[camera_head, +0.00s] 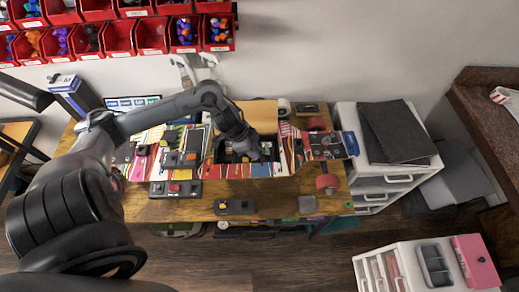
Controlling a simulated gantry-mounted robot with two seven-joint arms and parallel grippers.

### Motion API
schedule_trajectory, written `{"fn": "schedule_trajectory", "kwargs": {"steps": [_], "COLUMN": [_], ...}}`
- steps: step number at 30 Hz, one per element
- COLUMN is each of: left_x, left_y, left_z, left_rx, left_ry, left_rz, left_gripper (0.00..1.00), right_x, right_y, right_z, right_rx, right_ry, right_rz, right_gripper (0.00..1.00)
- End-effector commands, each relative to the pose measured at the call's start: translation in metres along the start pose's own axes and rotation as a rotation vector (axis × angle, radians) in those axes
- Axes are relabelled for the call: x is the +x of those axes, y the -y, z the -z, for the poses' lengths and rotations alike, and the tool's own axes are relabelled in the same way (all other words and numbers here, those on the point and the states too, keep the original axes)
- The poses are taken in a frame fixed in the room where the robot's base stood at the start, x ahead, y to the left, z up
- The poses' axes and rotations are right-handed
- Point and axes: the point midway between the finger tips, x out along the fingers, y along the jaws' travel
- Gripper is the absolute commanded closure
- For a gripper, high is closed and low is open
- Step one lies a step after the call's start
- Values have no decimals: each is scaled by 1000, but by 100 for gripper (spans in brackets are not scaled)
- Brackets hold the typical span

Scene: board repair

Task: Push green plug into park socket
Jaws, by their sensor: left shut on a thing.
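My left gripper (260,156) reaches in from the left, over a dark open case (222,157) in the middle of the wooden table. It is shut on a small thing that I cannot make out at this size. Small coloured parts show in the case beside and below the gripper. I cannot tell the green plug or the park socket apart from them, and the gripper hides part of the case. My right gripper is not in view.
Dark boxes with knobs (175,189) and a smaller black box (235,207) stand along the table's front. Colourful patterned panels flank the case. A white drawer cabinet (375,182) stands at the right. Red bins (151,36) hang on the wall. The front right tabletop has bare patches.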

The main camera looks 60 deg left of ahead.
Motion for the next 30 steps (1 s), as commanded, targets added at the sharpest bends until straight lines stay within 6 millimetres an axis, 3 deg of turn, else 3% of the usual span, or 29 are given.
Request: {"fn": "schedule_trajectory", "kwargs": {"steps": [30], "left_x": [-32], "left_y": [23], "left_z": [-71], "left_rx": [-1], "left_ry": [2], "left_rz": [-1], "left_gripper": [100], "right_x": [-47], "right_y": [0], "right_z": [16], "right_rx": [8], "right_ry": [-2], "right_rz": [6], "right_gripper": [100]}}
